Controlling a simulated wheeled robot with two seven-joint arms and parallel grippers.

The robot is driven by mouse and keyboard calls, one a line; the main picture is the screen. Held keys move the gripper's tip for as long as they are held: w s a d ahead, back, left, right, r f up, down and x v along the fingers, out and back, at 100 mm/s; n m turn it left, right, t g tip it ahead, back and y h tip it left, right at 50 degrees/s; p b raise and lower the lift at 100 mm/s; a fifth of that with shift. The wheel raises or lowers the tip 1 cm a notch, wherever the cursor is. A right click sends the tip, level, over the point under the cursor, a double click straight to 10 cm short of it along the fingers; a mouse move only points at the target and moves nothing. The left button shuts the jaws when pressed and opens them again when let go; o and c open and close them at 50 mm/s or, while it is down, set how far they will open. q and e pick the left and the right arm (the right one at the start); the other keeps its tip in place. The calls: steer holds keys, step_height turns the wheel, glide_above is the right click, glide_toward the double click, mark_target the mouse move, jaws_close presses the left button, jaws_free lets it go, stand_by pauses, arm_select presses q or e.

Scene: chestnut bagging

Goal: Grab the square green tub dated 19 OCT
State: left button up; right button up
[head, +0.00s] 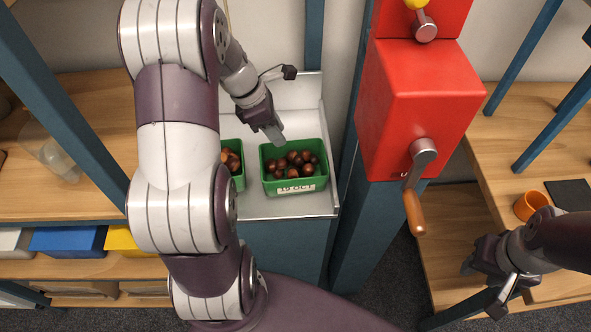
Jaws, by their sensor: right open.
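A green tub (296,186) full of brown chestnuts stands on a white tray-like shelf in the middle of the head view. The white label on its front seems to end in OCT, but its day digits are too small to read surely. A second green tub (239,183) with chestnuts stands to its left, mostly hidden behind my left arm. My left gripper (276,133) points down just above the back left edge of the first tub; its finger opening cannot be made out. My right gripper (481,289) is open and empty at the lower right.
A red machine (417,105) with a wooden-handled crank (414,212) stands right of the tubs, beside a blue post. An orange cup (531,205) and a dark mat (571,195) lie on the right wooden table. Blue (66,241) and yellow (133,240) bins sit at the left.

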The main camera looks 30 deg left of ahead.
mark_target(298, 159)
arm_select(q)
steer(key=x, duration=0.3)
steer(key=shift+s+f, duration=0.3)
steer(key=shift+f, duration=0.05)
steer(key=x, duration=0.2)
steer(key=w+b+x, duration=0.1)
steer(key=x, duration=0.2)
steer(key=shift+w, duration=0.1)
steer(key=shift+r, duration=0.1)
jaws_close()
